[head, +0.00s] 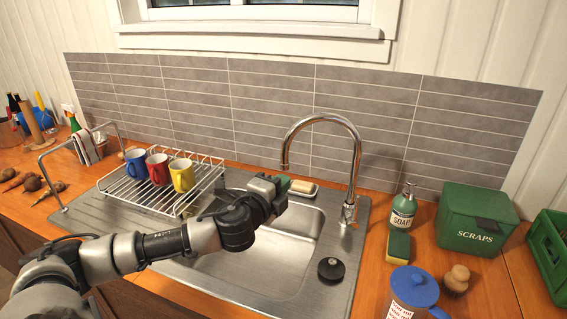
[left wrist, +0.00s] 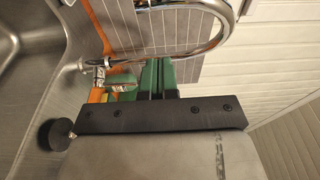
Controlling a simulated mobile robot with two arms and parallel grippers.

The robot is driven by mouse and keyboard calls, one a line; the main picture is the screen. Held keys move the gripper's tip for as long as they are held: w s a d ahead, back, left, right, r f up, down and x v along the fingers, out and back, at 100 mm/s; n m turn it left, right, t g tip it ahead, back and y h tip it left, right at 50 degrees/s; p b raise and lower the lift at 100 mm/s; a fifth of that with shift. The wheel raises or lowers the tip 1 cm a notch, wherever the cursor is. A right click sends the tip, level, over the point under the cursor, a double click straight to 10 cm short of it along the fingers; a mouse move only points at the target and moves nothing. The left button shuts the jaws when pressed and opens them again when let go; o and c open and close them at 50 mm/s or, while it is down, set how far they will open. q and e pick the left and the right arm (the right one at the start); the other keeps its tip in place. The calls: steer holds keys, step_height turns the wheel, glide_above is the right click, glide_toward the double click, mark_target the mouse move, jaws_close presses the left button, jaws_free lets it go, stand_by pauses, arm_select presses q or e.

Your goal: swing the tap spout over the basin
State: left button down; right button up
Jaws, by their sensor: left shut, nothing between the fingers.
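The chrome tap (head: 354,165) stands at the back right of the steel sink. Its high curved spout (head: 318,117) arcs to the left, its open end pointing down near the basin's back edge in the picture. The basin (head: 270,262) is empty. My left gripper (head: 284,184) has green fingers and is shut and empty, just below the spout's end in the head view; whether they touch is not clear. In the left wrist view the shut fingers (left wrist: 157,78) show in front of the tap's curved pipe (left wrist: 222,22). My right gripper is not in view.
A dish rack (head: 165,190) with blue, red and yellow mugs stands left of the basin. A soap dish (head: 302,188) lies behind it. A black plug (head: 331,269), soap bottle (head: 402,212), sponge (head: 399,246), blue-lidded jug (head: 413,290) and green scraps bin (head: 475,222) are to the right.

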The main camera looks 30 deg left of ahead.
mark_target(285, 163)
arm_select(q)
steer(key=w+a+p, duration=0.1)
steer(key=w+a, duration=0.2)
steer(key=w, duration=0.2)
steer(key=shift+w+a+p, duration=0.2)
steer(key=shift+w+p, duration=0.15)
steer(key=shift+p, duration=0.05)
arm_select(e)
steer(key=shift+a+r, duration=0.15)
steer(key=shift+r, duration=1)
arm_select(q)
steer(key=shift+w+a, duration=0.4)
steer(key=shift+a, duration=0.05)
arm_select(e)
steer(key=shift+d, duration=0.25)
